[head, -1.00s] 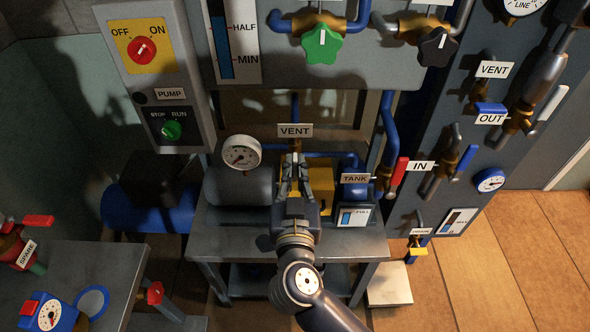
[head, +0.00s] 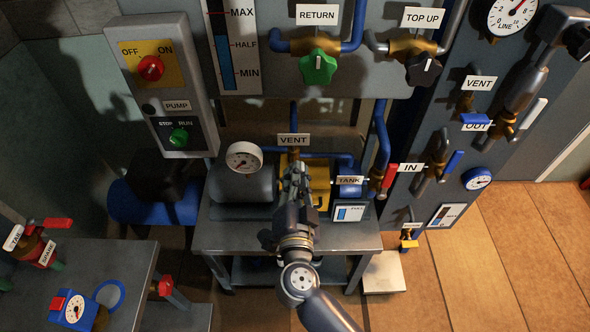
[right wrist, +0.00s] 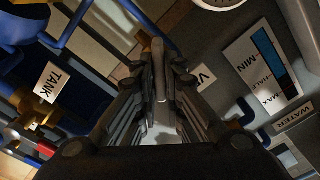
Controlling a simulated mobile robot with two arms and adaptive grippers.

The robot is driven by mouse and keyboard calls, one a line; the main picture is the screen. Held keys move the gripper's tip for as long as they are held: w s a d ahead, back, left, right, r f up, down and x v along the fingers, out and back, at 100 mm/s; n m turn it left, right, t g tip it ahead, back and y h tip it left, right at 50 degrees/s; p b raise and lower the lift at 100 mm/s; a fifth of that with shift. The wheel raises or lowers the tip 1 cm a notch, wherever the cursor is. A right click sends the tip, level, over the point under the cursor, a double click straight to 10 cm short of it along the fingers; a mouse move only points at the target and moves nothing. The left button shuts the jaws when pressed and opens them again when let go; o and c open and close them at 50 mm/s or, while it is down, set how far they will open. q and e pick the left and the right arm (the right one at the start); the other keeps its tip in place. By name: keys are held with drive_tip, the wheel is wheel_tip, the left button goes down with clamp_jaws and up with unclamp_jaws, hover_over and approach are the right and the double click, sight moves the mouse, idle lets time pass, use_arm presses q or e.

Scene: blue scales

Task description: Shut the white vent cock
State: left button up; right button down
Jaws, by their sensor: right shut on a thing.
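The vent cock sits under the middle VENT label (head: 293,140) on a brass fitting above the yellow block (head: 318,184). My right gripper (head: 295,172) is in front of it and hides most of it in the head view. In the right wrist view my right gripper (right wrist: 160,88) is shut on a pale, upright lever (right wrist: 159,70), which stands between its fingers. The lever's angle against the pipe is hard to tell. My left gripper is not in view.
A round gauge (head: 243,158) is just left of the gripper. The blue TANK part (head: 349,187) and red IN lever (head: 389,176) are to the right. Another VENT label (head: 479,83) hangs above a blue lever on the right panel.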

drive_tip(key=m, duration=0.9)
drive_tip(key=shift+d+f+m, duration=0.1)
drive_tip(key=shift+f+m, duration=0.2)
drive_tip(key=shift+f, duration=0.05)
idle(0.4)
drive_tip(key=c, duration=1.7)
unclamp_jaws()
drive_tip(key=s, duration=1.2)
